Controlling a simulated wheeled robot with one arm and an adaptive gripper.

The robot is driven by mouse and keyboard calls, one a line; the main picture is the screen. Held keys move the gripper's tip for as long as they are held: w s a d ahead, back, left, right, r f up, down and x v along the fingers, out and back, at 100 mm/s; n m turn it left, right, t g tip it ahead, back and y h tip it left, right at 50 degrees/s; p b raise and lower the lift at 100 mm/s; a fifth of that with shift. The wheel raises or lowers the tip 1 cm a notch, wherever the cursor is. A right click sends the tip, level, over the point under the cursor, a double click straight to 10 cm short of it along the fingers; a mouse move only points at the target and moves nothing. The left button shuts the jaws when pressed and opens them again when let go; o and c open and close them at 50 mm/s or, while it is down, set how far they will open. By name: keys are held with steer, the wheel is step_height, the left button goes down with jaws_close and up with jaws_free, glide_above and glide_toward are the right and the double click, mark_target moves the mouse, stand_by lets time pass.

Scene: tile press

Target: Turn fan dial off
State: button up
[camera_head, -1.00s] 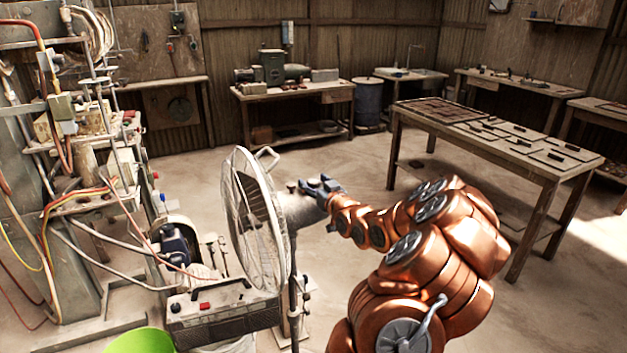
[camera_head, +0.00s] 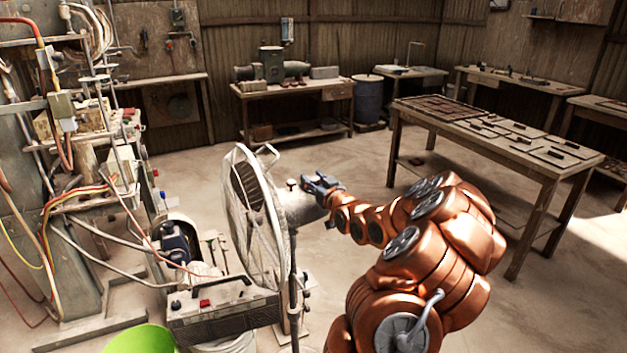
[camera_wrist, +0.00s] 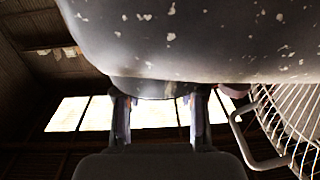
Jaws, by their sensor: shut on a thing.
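The standing fan shows its round wire grille (camera_head: 248,215) side-on in the head view, with a grey motor housing (camera_head: 300,208) behind it. In the wrist view the chipped grey housing (camera_wrist: 190,40) fills the top. My gripper (camera_head: 316,183) is at the rear upper part of the housing. It is shut on the fan dial (camera_wrist: 155,88), a rounded grey piece between the two fingers in the wrist view. The dial's setting marks are not visible, and its grip is partly hidden by the fingers.
A grey box with a red switch (camera_head: 222,308) stands below the fan, beside a green bin (camera_head: 140,340). A machine frame with hoses (camera_head: 75,180) rises at the left. A work table (camera_head: 500,135) stands at the right.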

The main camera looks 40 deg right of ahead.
steer(key=shift+d+n+y+p, duration=0.1)
steer(key=shift+n+y+p, duration=0.4)
steer(key=shift+y+p, duration=0.2)
steer(key=n+y+p, duration=0.1)
steer(key=y+p, duration=0.1)
steer(key=shift+r+n+t+y, duration=0.15)
steer(key=shift+n+t+y, duration=0.15)
steer(key=shift+t, duration=0.1)
steer(key=n+y+p, duration=0.2)
steer(key=y+p, duration=0.2)
steer(key=shift+n, duration=0.3)
steer(key=shift+n+g+y+p, duration=0.7)
steer(key=shift+n+y+p, duration=0.5)
steer(key=shift+y, duration=0.9)
steer(key=shift+n+g+y, duration=0.4)
steer(key=shift+n+y, duration=0.4)
steer(key=shift+y, duration=0.1)
steer(key=o, duration=1.2)
steer(key=shift+c, duration=0.2)
